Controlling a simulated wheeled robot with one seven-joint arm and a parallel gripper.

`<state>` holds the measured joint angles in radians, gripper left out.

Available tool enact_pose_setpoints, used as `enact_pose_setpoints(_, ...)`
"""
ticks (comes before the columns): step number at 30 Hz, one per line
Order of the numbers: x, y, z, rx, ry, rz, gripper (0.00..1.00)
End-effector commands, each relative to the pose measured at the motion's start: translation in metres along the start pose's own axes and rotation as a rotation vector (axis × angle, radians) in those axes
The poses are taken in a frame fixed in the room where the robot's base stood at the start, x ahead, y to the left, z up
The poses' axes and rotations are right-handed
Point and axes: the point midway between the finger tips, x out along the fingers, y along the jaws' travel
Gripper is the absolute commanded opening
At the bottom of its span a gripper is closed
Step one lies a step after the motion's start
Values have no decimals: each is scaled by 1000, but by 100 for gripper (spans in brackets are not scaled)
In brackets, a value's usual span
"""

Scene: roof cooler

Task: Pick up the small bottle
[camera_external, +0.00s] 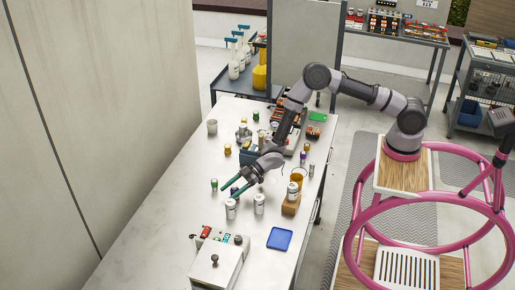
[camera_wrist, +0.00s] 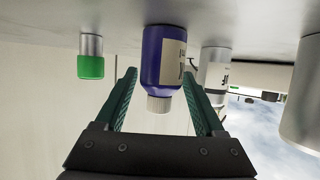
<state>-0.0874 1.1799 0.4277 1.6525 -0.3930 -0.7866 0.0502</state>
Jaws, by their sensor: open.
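A small dark-blue bottle (camera_wrist: 162,62) with a white ribbed cap and a pale label shows in the wrist view, which looks upside down. It stands between the two green fingers of my gripper (camera_wrist: 160,95), with clear space on both sides. In the external view my gripper (camera_external: 235,186) is low over the long table, fingers pointing left. I cannot make out the blue bottle there. Which bottle the task means is not certain.
A green-and-silver vial (camera_wrist: 91,58) and a white-labelled bottle (camera_wrist: 214,70) flank the blue bottle. White bottles (camera_external: 231,209) (camera_external: 259,204) stand close to my gripper on the table (camera_external: 165,225). A blue tray (camera_external: 279,239) and a boxy device (camera_external: 216,265) lie nearer the front.

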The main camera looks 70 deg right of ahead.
Motion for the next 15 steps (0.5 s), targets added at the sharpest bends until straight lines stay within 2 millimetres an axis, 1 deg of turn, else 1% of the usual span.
enact_pose_setpoints(1, 5, 0, 0, 0, 0, 0, 71)
enact_pose_setpoints(3, 8, 0, 1, 0, -1, 0, 71)
enact_pose_setpoints(9, 9, 0, 0, 0, -1, 0, 71)
enact_pose_setpoints(10, 9, 0, 0, 0, -1, 0, 67)
enact_pose_setpoints(11, 9, 0, 0, 0, -1, 0, 56)
enact_pose_setpoints(12, 8, 0, 0, 0, -1, 0, 40)
enact_pose_setpoints(14, 8, 0, 0, 0, -1, 0, 18)
enact_pose_setpoints(15, 8, 0, 0, 0, -1, 0, 2)
